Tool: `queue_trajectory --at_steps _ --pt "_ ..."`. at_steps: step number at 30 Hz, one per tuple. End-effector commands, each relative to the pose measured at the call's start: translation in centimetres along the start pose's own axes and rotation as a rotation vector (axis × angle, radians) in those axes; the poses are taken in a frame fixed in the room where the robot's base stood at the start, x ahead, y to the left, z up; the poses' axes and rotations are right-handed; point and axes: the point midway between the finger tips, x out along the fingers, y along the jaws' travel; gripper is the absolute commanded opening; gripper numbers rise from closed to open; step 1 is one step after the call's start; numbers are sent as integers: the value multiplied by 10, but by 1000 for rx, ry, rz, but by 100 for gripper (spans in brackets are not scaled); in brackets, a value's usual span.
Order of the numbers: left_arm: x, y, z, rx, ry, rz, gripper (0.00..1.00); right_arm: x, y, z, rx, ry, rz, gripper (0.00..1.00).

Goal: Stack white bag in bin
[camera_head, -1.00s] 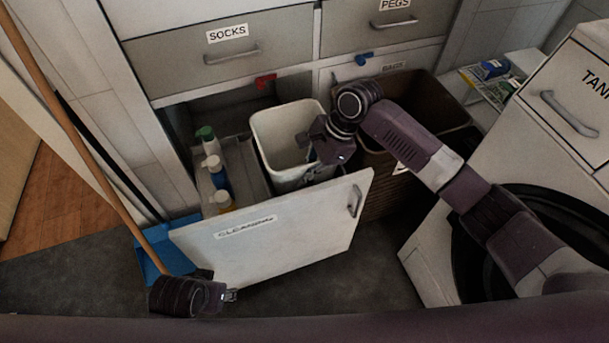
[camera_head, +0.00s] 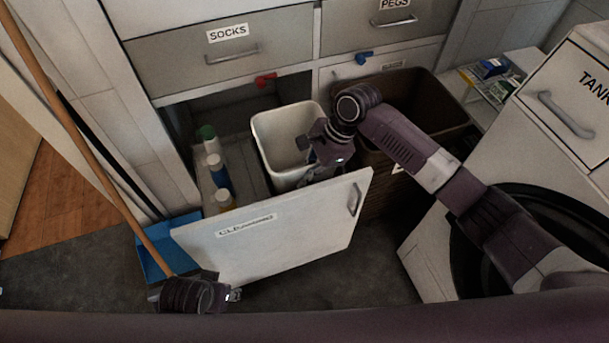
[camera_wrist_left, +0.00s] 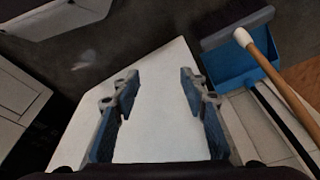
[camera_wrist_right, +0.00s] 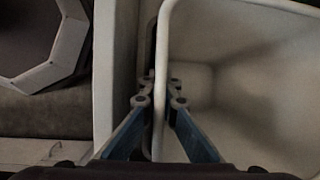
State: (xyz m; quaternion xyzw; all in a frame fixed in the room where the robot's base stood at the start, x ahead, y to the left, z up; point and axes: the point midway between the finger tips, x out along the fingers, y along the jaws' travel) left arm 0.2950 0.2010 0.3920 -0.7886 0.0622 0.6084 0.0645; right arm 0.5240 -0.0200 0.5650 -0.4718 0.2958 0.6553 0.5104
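A white open-topped bin (camera_head: 262,130) stands in the open compartment behind the tilted CLEANING door. It looks empty in the right wrist view (camera_wrist_right: 245,60). My right gripper (camera_head: 322,152) is at its right rim; in the right wrist view the fingers (camera_wrist_right: 160,84) are on either side of the rim and close against it. A larger brown basket (camera_head: 430,82) stands just right of the bin, partly hidden by my right arm. I cannot make out a separate white bag. My left gripper (camera_head: 234,295) is open and empty near the door's lower edge, with fingers spread (camera_wrist_left: 158,80).
The white CLEANING door (camera_head: 290,240) leans out in front of the bin. Several bottles (camera_head: 215,172) stand left of the bin. A broom handle (camera_head: 90,150) and blue dustpan (camera_head: 158,262) are at left. A white machine (camera_head: 420,262) stands at right.

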Motion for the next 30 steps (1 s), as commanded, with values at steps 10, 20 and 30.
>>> queue_trajectory --at_steps 10,20,30 --pt "8 0 0 0 -1 -1 40 2 0 0 -1 0 -1 4" --pt "6 0 1 0 -3 0 40 2 1 -1 -1 0 2 22" --pt "7 1 8 0 -19 2 40 1 0 -1 -1 1 1 22"
